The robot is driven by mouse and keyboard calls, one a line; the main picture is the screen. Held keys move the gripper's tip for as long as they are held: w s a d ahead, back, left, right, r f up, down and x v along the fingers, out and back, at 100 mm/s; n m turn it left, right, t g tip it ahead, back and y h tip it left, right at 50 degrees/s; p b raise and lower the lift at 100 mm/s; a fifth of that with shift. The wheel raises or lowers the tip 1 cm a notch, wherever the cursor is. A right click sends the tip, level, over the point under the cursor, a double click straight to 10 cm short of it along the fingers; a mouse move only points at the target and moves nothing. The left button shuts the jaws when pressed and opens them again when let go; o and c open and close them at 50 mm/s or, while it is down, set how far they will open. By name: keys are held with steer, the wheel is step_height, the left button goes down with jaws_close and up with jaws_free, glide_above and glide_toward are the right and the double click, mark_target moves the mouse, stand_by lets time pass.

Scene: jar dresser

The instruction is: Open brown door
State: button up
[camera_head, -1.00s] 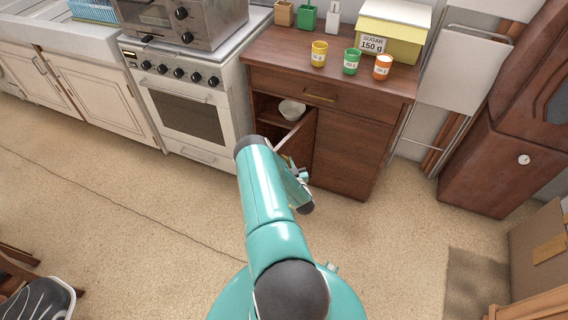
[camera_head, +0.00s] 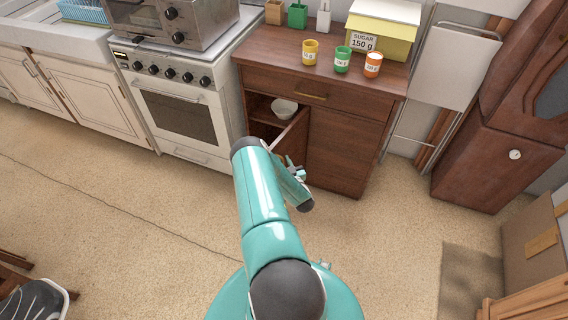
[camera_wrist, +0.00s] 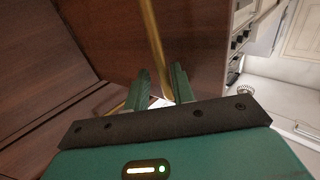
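The brown door (camera_head: 291,138) is the left door of the wooden dresser (camera_head: 345,150). It stands partly open, swung outward, and a white bowl (camera_head: 284,108) shows on the shelf inside. My gripper (camera_head: 297,172) is low at the door's outer edge, partly hidden behind my arm in the head view. In the wrist view, my gripper's two fingers (camera_wrist: 160,85) are spread apart. A thin brass-coloured strip (camera_wrist: 153,40) runs along brown wood and down toward the gap between them. I cannot tell whether the fingers touch it.
Yellow, green and orange jars (camera_head: 341,60) and a yellow sugar box (camera_head: 383,30) stand on the dresser top. A white stove (camera_head: 180,110) is to the left. A brown cabinet (camera_head: 485,165) and a cardboard box (camera_head: 535,245) are to the right. The front floor is mostly clear.

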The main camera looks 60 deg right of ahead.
steer(key=shift+a, duration=0.1)
steer(key=v, duration=1.4)
stand_by(0.4)
